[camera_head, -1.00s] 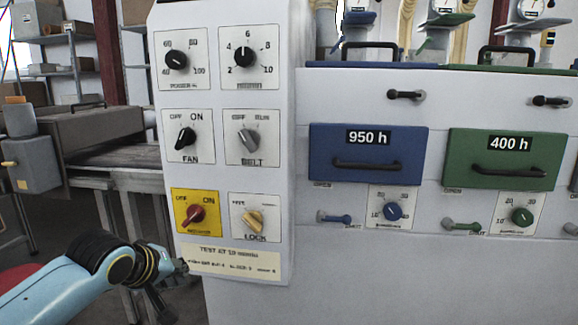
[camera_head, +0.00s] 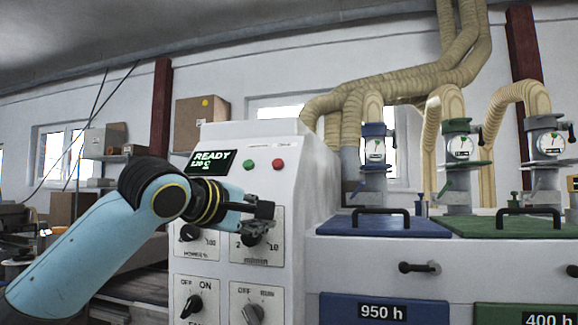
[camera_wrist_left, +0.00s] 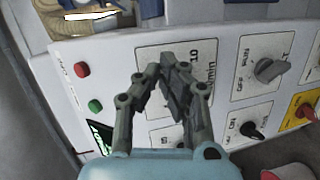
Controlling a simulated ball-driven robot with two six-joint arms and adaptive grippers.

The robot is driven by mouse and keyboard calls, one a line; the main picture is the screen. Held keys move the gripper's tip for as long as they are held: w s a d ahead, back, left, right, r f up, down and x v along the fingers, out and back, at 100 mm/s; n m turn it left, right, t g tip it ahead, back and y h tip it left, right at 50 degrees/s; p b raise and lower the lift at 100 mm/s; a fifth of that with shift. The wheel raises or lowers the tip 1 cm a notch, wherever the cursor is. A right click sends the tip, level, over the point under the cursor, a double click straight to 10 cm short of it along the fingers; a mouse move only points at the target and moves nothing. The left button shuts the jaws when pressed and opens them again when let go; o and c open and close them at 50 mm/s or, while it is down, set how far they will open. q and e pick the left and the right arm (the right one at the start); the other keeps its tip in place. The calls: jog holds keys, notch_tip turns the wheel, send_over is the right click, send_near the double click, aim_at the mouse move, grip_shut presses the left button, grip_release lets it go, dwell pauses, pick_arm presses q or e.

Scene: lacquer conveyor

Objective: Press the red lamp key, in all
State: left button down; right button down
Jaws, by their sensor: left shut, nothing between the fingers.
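The red key (camera_head: 278,164) is a small round button on the upper front of the white machine, right of a green key (camera_head: 249,164). Both keys also show at the left of the left wrist view, the red one (camera_wrist_left: 82,70) beyond the green one (camera_wrist_left: 95,106). My left gripper (camera_head: 264,218) is shut and empty in front of the upper right dial, below the red key and apart from it. In the left wrist view its fingers (camera_wrist_left: 172,75) cover part of that dial's plate. My right gripper is not in view.
The display (camera_head: 212,162) reads READY and 120 C. Dials (camera_head: 191,306) for power, fan and belt lie below the keys. Blue (camera_head: 385,222) and green (camera_head: 500,226) lids with hoses stand at the right. The space before the keys is clear.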

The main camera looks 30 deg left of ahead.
aim_at(278, 164)
pick_arm(q)
notch_tip(278, 164, up, 19)
jog(key=n+t+h+p, duration=0.1)
jog(key=n+t, duration=0.2)
jog(key=n, duration=0.2)
jog(key=shift+s+d+t, duration=0.2)
jog(key=shift+d+t, duration=0.1)
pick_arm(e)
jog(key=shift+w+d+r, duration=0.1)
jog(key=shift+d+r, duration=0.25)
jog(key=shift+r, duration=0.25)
pick_arm(q)
jog(key=shift+f, duration=0.2)
jog(key=w+a+f+b, duration=0.1)
jog(key=w+f, duration=0.4)
jog(key=w, duration=0.1)
jog(key=shift+w+a+f, duration=0.15)
jog(key=shift+w+a, duration=0.15)
jog(key=shift+w, duration=0.1)
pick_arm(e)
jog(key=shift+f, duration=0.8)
pick_arm(q)
jog(key=shift+w+f, duration=0.1)
jog(key=shift+w, duration=0.05)
jog(key=shift+w+a+f, duration=0.1)
jog(key=shift+w+f, duration=0.05)
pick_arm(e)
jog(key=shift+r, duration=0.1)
